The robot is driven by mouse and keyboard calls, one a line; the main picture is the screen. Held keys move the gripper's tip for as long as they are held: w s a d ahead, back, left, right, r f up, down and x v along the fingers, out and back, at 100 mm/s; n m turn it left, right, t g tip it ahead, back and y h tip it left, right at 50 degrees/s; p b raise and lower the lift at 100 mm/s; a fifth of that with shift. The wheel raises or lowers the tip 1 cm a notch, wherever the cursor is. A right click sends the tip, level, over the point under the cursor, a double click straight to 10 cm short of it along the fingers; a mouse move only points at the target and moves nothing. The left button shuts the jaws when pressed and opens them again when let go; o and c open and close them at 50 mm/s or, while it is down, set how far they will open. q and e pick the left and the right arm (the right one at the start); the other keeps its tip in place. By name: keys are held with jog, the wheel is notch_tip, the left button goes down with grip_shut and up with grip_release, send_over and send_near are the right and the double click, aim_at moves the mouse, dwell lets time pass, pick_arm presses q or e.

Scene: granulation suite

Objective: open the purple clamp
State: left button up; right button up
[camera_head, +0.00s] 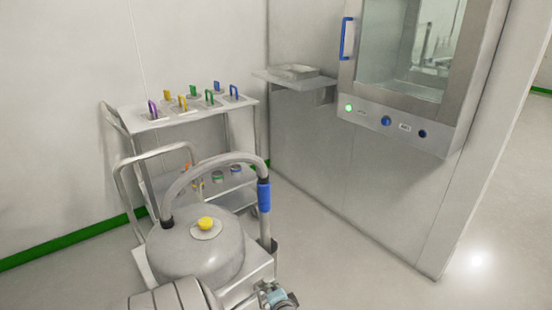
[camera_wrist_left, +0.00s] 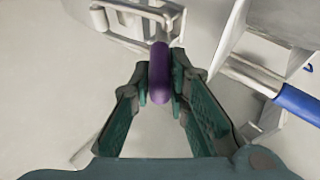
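The purple clamp (camera_wrist_left: 159,73) shows in the left wrist view as a rounded purple grip at the end of a metal frame (camera_wrist_left: 125,15). My left gripper (camera_wrist_left: 160,84) has dark green fingers, one on each side of the purple grip, and their tips appear to touch it. In the head view my left gripper (camera_head: 272,296) is at the bottom edge, beside the round metal vessel (camera_head: 190,250). The clamp is hidden there by the arm and the picture edge. My right gripper is in neither view.
The vessel has a yellow knob (camera_head: 205,223) and a curved pipe with a blue sleeve (camera_head: 264,197). Behind it a cart (camera_head: 190,117) carries parts with coloured handles, including a purple one (camera_head: 153,108). A cabinet (camera_head: 400,120) stands right; floor before it is clear.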

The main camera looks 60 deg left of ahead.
pick_arm(q)
jog(key=o, duration=0.4)
jog(key=shift+f, duration=0.1)
jog(key=shift+c, duration=0.2)
jog(key=v, duration=1.2)
